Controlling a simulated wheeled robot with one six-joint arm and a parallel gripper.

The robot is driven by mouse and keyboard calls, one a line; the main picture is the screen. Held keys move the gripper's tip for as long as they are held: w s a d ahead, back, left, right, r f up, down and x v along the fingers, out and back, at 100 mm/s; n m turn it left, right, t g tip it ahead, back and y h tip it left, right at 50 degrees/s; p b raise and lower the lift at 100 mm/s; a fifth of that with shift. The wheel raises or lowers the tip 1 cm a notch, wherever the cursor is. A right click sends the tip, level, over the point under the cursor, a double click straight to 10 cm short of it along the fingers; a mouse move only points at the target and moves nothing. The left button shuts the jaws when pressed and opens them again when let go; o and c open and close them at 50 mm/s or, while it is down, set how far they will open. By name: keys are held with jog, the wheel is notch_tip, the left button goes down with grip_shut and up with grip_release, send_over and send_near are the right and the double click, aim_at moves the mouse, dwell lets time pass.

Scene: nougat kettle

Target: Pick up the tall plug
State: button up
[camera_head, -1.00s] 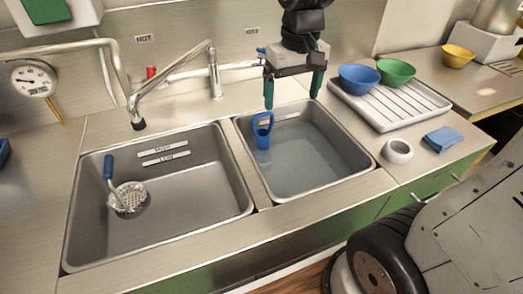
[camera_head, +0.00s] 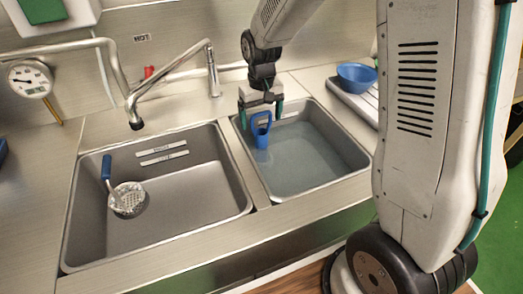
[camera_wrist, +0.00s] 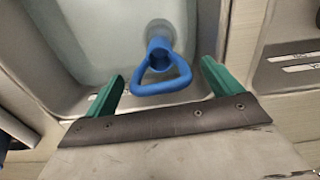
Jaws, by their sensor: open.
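The tall blue plug (camera_head: 261,136) with a loop handle stands upright in the left part of the water-filled right basin (camera_head: 347,148). Its handle rises above the water. In the wrist view the plug (camera_wrist: 159,50) shows its loop between my two green fingers. My gripper (camera_head: 262,112) is open at the loop's height, with a finger to each side. In the wrist view my gripper (camera_wrist: 161,80) shows gaps between both fingers and the loop. The plug's lower end is under water.
The left basin (camera_head: 215,190) is empty except for a strainer with a blue handle (camera_head: 106,168). The faucet (camera_head: 165,82) arches over the left basin.

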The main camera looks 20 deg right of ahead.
jog(key=shift+f, duration=0.9)
jog(key=shift+c, duration=0.3)
jog(key=c, duration=1.4)
jog(key=shift+r, duration=0.1)
